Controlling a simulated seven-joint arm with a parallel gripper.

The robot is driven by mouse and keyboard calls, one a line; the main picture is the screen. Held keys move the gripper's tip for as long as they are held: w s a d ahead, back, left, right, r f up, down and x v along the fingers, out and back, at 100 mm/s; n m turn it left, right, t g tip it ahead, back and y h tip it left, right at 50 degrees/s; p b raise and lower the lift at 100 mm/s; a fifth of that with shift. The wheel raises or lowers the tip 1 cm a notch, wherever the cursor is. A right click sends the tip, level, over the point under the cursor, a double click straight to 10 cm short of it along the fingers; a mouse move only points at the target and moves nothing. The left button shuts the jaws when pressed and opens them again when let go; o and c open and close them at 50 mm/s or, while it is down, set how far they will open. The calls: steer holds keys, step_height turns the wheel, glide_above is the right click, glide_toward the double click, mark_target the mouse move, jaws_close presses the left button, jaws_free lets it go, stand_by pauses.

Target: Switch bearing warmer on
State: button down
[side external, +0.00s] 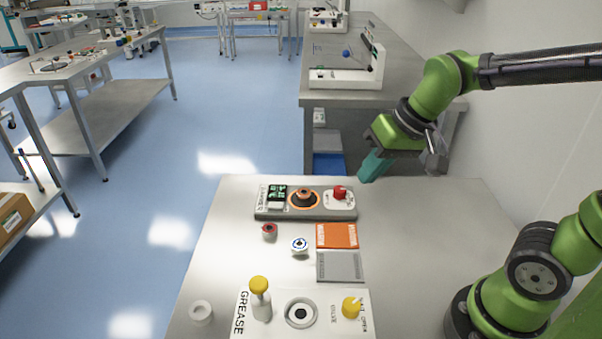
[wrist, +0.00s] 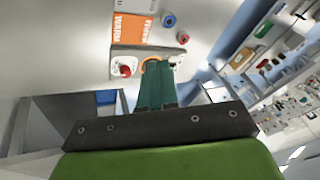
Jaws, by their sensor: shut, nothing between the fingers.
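The bearing warmer (side external: 327,214) is a low grey unit at the far edge of the table. It has an orange-ringed seat (side external: 304,198) in its middle, a red knob (side external: 340,193) on a white plate at its right, and a green and white block at its left. In the wrist view the red knob (wrist: 124,71) is left of my fingers, which partly cover the orange ring. My gripper (side external: 366,178) has green fingers, shut and empty, pointing down beyond the table's far edge, right of and behind the warmer, apart from it. The knob's setting is too small to read.
An orange pad (side external: 337,235) and a grey pad (side external: 340,267) lie before the warmer. Two small round parts lie left of them. A white grease station (side external: 275,328) with yellow-topped parts stands in front. The table's right side (side external: 430,250) is clear.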

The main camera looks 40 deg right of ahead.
steer(key=s+r, duration=0.1)
steer(key=s+t, duration=0.1)
steer(key=s, duration=0.1)
steer(key=s+r+t, duration=0.1)
steer(key=s, duration=0.1)
steer(key=shift+d+r, duration=0.3)
steer(key=w+f+n+g, duration=0.1)
steer(key=w+n, duration=0.3)
steer(key=w, duration=0.5)
steer(key=w+a+f+n+g, duration=0.1)
steer(key=w+f+n, duration=0.3)
steer(key=w, duration=0.5)
steer(key=w+f+n+g, duration=0.2)
steer(key=w+n, duration=0.2)
steer(key=w, duration=0.5)
steer(key=shift+w+a+f+n, duration=0.25)
steer(key=shift+n, duration=0.15)
